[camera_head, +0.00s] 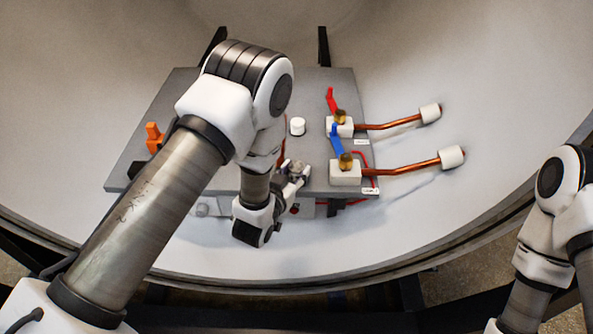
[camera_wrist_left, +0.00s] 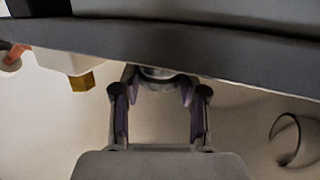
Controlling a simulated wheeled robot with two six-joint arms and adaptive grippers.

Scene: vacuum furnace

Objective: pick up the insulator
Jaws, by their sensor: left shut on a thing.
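My left gripper (camera_head: 295,170) is at the front edge of the grey plate, left of the front white block. In the left wrist view, its fingers (camera_wrist_left: 158,88) are shut on a small round, greyish thing (camera_wrist_left: 157,73) just by the plate's dark edge. Most of this piece is hidden, and I cannot tell for sure that it is the insulator. A white cylinder (camera_head: 297,126) stands upright on the plate behind the gripper, apart from it. My right arm shows at the right edge, but its gripper is out of view.
The grey plate (camera_head: 130,165) bears an orange part (camera_head: 154,138) and two white blocks (camera_head: 345,175) with brass nuts. Red and blue levers stand by them. Copper rods (camera_head: 400,169) with white ends reach right. The curved pale chamber wall (camera_head: 480,80) surrounds everything.

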